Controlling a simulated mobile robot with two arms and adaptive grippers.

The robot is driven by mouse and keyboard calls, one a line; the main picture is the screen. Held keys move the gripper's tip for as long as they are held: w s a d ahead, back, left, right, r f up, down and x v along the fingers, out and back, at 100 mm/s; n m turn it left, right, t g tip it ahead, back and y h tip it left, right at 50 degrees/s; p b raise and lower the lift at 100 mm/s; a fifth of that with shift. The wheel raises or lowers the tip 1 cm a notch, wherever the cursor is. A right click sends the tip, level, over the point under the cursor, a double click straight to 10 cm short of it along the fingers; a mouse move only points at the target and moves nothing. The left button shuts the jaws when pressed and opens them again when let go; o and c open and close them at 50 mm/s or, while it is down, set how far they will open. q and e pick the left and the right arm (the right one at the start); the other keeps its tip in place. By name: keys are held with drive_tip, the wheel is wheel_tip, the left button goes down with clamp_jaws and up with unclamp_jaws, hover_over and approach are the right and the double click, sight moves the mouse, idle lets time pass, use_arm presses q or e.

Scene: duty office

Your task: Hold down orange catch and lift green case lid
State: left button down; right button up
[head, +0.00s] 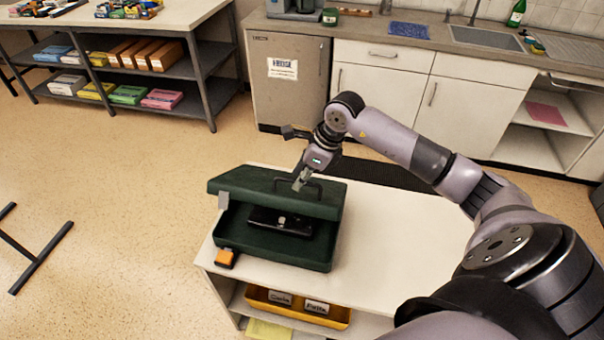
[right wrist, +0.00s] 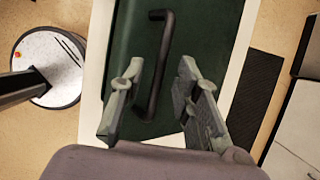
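The green case (head: 270,254) sits on a white table, its lid (head: 270,190) partly raised at a tilt. A black item (head: 266,219) shows inside. The orange catch (head: 225,258) is at the case's front left corner; nothing touches it. My right gripper (head: 299,184) is over the lid at its black handle (head: 314,185). In the right wrist view the fingers (right wrist: 158,88) stand apart, with the handle (right wrist: 164,65) between them; a gap shows on both sides. Whether they touch it below is unclear. My left gripper is in neither view.
The white table top (head: 390,235) is clear right of the case. A yellow tray (head: 297,305) with labels is on the shelf below. A fridge (head: 289,85) and counter cupboards stand behind. Shelves with coloured packs (head: 140,95) are at the back left. The floor at left is mostly open.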

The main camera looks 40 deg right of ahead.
drive_tip(key=shift+c, duration=0.5)
clamp_jaws()
idle(0.3)
